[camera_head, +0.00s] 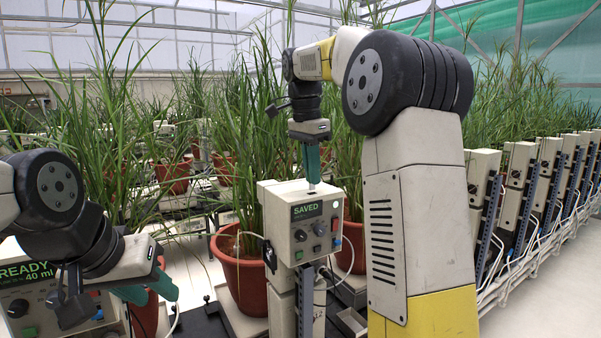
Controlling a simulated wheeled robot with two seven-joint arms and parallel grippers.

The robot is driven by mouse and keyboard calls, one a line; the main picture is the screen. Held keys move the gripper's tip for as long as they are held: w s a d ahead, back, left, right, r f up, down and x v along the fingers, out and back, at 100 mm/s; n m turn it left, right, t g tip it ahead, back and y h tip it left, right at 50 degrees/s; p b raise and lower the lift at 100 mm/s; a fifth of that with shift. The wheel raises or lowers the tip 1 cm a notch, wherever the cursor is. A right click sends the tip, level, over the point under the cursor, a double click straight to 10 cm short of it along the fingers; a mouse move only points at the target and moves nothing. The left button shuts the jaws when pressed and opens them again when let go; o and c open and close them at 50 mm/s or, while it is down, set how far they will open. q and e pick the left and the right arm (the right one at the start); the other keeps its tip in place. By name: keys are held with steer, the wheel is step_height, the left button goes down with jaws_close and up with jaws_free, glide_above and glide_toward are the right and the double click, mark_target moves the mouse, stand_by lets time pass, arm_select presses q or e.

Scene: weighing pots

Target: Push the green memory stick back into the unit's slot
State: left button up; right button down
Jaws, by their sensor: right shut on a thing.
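The unit (312,237) is a beige box in the middle, with a small screen reading SAVED, knobs and coloured buttons. My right gripper (312,182) points straight down over its top, with its teal fingers closed together. A small pale bit shows at the fingertips, touching or just above the top of the unit. The green memory stick cannot be told apart from the teal fingers, and the slot is hidden under them. My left gripper (152,292) is at the lower left, well away from this unit, with its two teal fingers apart and nothing seen between them.
A second unit (40,294) with a READY screen stands at the lower left, partly behind my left arm. Terracotta pots (240,276) with tall plants stand close beside and behind the middle unit. A row of beige posts (481,200) with cables runs along the right.

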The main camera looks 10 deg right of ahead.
steer(key=shift+f, duration=1.2)
stand_by(0.5)
steer(key=c, duration=1.5)
jaws_free()
steer(key=shift+r, duration=0.15)
steer(key=r, duration=0.7)
steer(key=shift+s+a+r, duration=0.2)
steer(key=shift+a+r, duration=0.1)
steer(key=shift+a, duration=0.1)
